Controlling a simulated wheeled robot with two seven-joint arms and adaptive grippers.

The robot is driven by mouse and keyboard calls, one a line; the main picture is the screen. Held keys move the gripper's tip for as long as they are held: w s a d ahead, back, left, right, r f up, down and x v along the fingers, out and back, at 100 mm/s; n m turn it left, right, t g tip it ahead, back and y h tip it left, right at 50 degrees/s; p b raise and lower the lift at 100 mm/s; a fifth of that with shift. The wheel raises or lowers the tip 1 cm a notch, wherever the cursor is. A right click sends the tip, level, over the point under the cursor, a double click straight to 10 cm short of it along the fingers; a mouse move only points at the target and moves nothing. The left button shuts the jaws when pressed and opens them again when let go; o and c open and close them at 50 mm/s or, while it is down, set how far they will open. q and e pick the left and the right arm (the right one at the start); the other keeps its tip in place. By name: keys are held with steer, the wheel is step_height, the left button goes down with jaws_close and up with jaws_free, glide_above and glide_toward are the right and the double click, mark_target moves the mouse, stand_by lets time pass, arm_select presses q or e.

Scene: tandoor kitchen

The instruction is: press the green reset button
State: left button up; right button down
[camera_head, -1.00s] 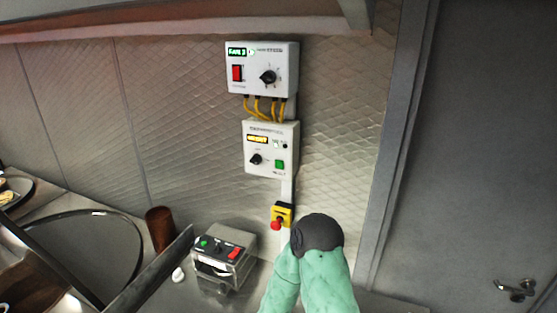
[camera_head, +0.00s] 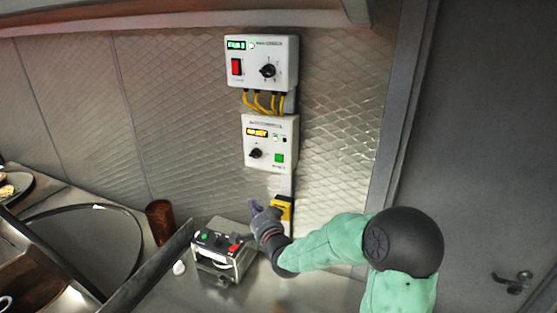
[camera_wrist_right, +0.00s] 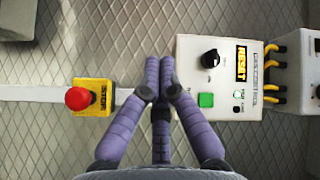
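The green reset button (camera_head: 279,158) sits at the lower right of the lower white control box (camera_head: 254,163) on the wall. In the right wrist view the green button (camera_wrist_right: 206,99) shows just right of the fingertips, on the white box (camera_wrist_right: 190,50). My right gripper (camera_head: 253,206) is below and slightly left of that box, in front of the yellow stop box. In the wrist view its purple fingers (camera_wrist_right: 160,62) are brought together at the tips with nothing between them, apart from the button. The left gripper is not in view.
A yellow box with a red stop button (camera_wrist_right: 78,98) is on the wall below the control box. An upper control box (camera_head: 285,75) has a red switch and yellow cables. A metal device (camera_head: 214,258) stands on the counter, near a brown cup (camera_head: 160,221).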

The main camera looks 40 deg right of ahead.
mark_target(279, 158)
step_height(279, 158, up, 10)
steer(key=s+d+m+t+h, duration=0.1)
steer(key=s+d+t, duration=0.1)
steer(key=shift+d+f+h, duration=0.25)
steer(key=shift+d+h, duration=0.05)
steer(key=shift+w+d+p, duration=0.2)
steer(key=shift+w+d, duration=0.45)
steer(key=shift+d, duration=0.65)
steer(key=shift+w+d+p, duration=0.25)
steer(key=shift+w+d, duration=0.4)
steer(key=shift+d, duration=0.65)
steer(key=shift+w+d+p, duration=0.2)
steer(key=shift+w+d, duration=0.45)
steer(key=shift+d, duration=0.65)
steer(key=shift+f, duration=0.1)
